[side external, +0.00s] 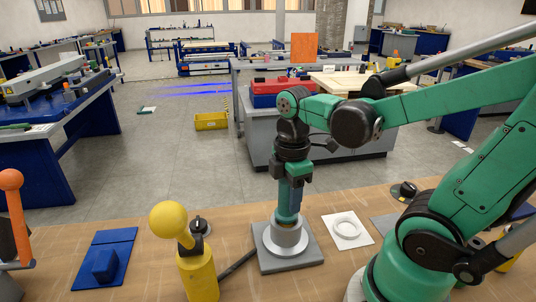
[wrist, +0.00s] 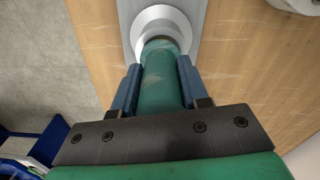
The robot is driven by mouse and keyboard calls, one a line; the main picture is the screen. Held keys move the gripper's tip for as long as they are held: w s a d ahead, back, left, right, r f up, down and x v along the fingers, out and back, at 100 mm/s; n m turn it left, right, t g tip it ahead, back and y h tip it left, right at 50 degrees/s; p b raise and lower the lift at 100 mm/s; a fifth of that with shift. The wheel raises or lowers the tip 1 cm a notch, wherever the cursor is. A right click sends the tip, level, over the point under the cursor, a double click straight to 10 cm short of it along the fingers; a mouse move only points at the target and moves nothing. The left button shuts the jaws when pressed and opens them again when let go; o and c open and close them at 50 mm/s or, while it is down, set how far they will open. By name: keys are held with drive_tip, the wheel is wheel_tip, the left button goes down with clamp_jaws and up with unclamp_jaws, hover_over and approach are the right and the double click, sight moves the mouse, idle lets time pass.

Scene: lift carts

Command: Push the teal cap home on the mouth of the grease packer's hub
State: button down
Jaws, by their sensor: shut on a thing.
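The grease packer's hub (side external: 286,240) is a pale, stepped round piece standing upright on a grey square plate (side external: 262,262). In the wrist view the hub (wrist: 160,18) shows as a whitish flange at the top. My gripper (side external: 289,206) points straight down over the hub. Its two blue fingers (wrist: 160,80) are shut on the teal cap (wrist: 162,76), a scuffed cylinder lying between them. The cap's far end is at the hub's mouth, in line with it. The side view hides most of the cap, and I cannot tell how deep it sits.
A yellow post with a ball-topped lever (side external: 168,220) stands left of the plate, with a dark bar between. A blue block on a blue mat (side external: 100,262) lies further left. A white ring on a white square (side external: 347,229) lies close on the right. A black knob (side external: 404,191) is behind it.

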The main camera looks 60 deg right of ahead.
drive_tip(key=shift+f, duration=0.6)
drive_tip(key=shift+c, duration=1.8)
unclamp_jaws()
drive_tip(key=shift+r, duration=0.1)
drive_tip(key=shift+r, duration=2.75)
drive_tip(key=shift+w+a+r+m+t, duration=0.1)
drive_tip(key=shift+a+r+m+t, duration=0.15)
drive_tip(key=shift+m, duration=0.35)
drive_tip(key=w+a+m+t, duration=0.1)
drive_tip(key=m+t, duration=0.1)
drive_tip(key=m, duration=0.1)
drive_tip(key=w+a+f+m+t, duration=0.1)
drive_tip(key=m+t, duration=0.1)
drive_tip(key=m, duration=0.1)
drive_tip(key=w+a+m+t, duration=0.1)
drive_tip(key=w+m+t, duration=0.1)
drive_tip(key=m, duration=0.1)
drive_tip(key=shift+a+f, duration=0.2)
drive_tip(key=shift+a, duration=0.15)
